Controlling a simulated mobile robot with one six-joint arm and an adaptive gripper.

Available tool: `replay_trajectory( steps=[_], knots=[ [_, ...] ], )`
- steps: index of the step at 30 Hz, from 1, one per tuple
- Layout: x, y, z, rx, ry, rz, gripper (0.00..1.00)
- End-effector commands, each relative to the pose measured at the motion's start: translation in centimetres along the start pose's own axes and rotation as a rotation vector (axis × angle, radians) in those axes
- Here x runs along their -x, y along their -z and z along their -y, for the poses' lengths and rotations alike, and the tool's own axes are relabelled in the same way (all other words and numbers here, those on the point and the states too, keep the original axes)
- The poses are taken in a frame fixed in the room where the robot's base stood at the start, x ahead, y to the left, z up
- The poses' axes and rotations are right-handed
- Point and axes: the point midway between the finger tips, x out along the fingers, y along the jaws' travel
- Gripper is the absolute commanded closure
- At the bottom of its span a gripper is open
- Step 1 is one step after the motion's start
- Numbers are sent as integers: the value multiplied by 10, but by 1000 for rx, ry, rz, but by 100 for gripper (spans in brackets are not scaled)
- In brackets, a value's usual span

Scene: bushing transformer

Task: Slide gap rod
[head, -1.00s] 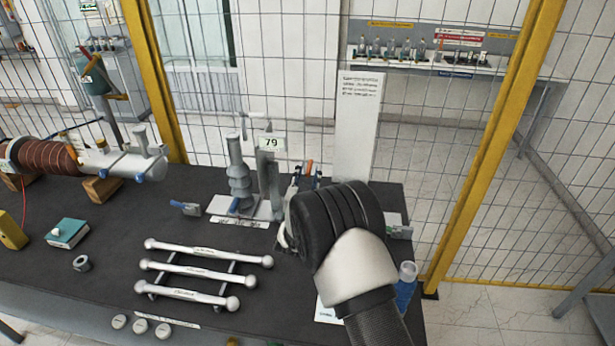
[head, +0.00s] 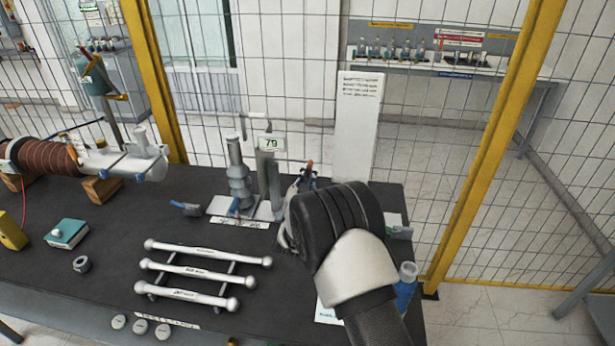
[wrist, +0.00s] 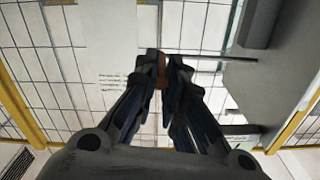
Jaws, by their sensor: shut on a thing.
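The gap fixture stands at the back of the dark bench, with a grey ribbed insulator (head: 238,180) and a grey post (head: 268,185) bearing a display (head: 270,143) that reads 79. A thin dark rod (wrist: 225,57) sticks out sideways from a grey block in the wrist view. I cannot tell whether it is the gap rod. My gripper (head: 303,180) is just right of the post, partly hidden by my black wrist. In the wrist view its fingers (wrist: 163,75) are closed on a small orange-brown piece (wrist: 162,72), mostly hidden between them.
A white instruction panel (head: 358,125) stands behind my gripper. Several white rods (head: 205,253) lie on a rack at front. A brown bushing (head: 45,158) lies at left, near a teal box (head: 67,232) and a nut (head: 81,264). A blue bottle (head: 405,285) stands at right.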

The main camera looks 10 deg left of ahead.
Motion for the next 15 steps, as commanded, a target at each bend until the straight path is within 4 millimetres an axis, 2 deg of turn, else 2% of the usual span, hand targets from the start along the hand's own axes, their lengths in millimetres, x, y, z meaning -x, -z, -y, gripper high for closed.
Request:
replay_trajectory(
  steps=[7,15],
  knots=[
    [0,1,-5,0,-1,-2,100],
    [-1,11,-59,0,-4,-4,100]
  ],
)
